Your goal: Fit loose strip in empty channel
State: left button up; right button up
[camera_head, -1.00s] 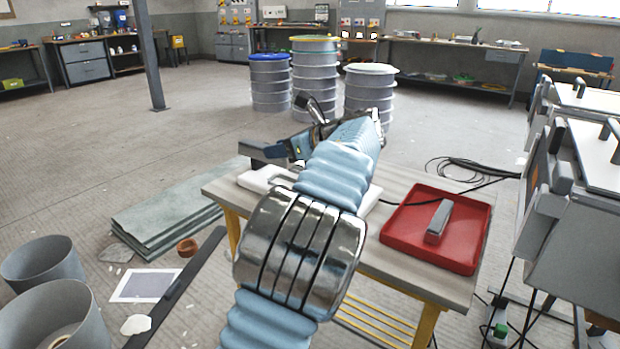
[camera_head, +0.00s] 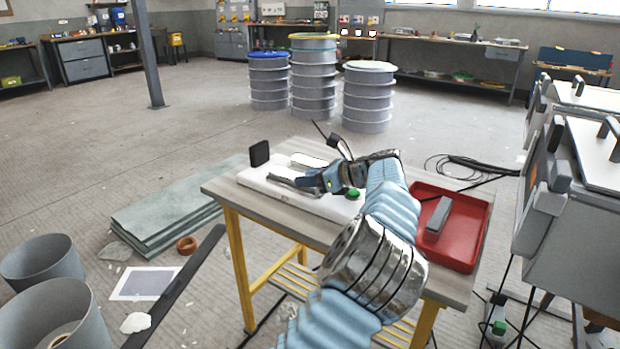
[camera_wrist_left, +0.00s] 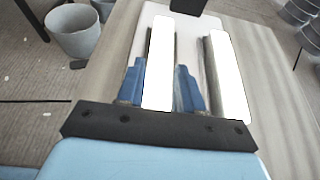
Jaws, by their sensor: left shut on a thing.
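A white mould board (camera_head: 256,180) lies on the table, with a black upright block (camera_head: 260,153) at its far left end. My left gripper (camera_wrist_left: 160,88) is shut on a pale strip (camera_wrist_left: 159,60), which runs lengthwise between its blue fingers over the board. In the head view the gripper (camera_head: 312,182) is low over the board. A second pale strip (camera_wrist_left: 228,75) lies parallel on the far side, beside a grey edge. The glare and fingers hide the empty channel, and I cannot tell whether the held strip touches the board. My right gripper is out of view.
A red tray (camera_head: 478,237) holding a grey block (camera_head: 438,217) stands on the table's right side. A black cable (camera_head: 470,165) lies beyond it. Grey machinery (camera_head: 575,215) stands at the right. Grey bins and stacked sheets (camera_head: 180,205) are on the floor at the left.

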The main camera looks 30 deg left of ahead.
pick_arm(q)
jog(key=o, duration=1.1)
jog(key=v, duration=1.2)
jog(key=shift+p, duration=0.4)
